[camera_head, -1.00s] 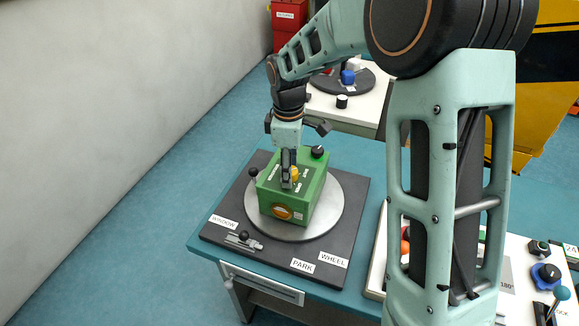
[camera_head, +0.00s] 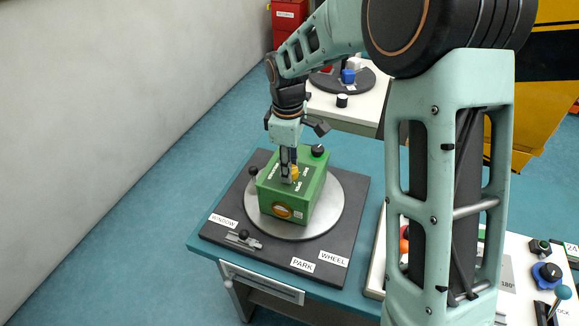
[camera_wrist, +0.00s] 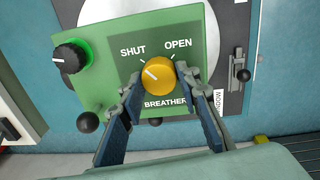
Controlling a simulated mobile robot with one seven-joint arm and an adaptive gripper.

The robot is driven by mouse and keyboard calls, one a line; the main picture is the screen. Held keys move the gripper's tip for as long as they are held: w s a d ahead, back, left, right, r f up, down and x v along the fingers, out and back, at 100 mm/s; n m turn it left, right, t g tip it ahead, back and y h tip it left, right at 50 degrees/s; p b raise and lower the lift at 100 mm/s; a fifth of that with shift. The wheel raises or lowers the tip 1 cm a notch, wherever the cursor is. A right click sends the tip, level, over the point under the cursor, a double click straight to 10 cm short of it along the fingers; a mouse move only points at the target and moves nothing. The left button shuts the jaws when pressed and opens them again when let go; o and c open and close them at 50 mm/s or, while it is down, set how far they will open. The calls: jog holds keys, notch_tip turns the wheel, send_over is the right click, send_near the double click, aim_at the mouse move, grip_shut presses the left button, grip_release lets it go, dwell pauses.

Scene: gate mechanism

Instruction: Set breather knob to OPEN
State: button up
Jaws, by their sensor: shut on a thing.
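The breather knob (camera_wrist: 158,75) is a round yellow knob on top of the green box (camera_wrist: 205,128). SHUT is printed at its upper left, OPEN at its upper right and BREATHER below. A pale line on the knob points up and left, toward the SHUT side. My gripper (camera_wrist: 161,82) reaches in from below in the wrist view, with one finger at each side of the knob, and is shut on it. In the head view my gripper (camera_head: 288,179) points down at the box top, and the yellow knob (camera_head: 295,172) is partly hidden by the fingers.
The green box sits on a grey disc (camera_head: 330,205) on a dark board (camera_head: 225,228). A black knob (camera_head: 318,151) and a black ball lever (camera_head: 253,172) stand close to my gripper. A small latch (camera_head: 243,238) lies at the board's front.

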jog(key=m+b, duration=0.1)
jog(key=m, duration=0.3)
jog(key=m+b, duration=0.1)
jog(key=m, duration=0.3)
jog(key=shift+w+m, duration=0.1)
jog(key=shift+m, duration=0.2)
jog(key=m, duration=0.3)
jog(key=shift+m+h, duration=0.3)
jog(key=shift+m+g, duration=0.4)
jog(key=shift+m, duration=1.8)
jog(key=o, duration=1.2)
jog(key=shift+c, duration=0.2)
jog(key=shift+r, duration=0.1)
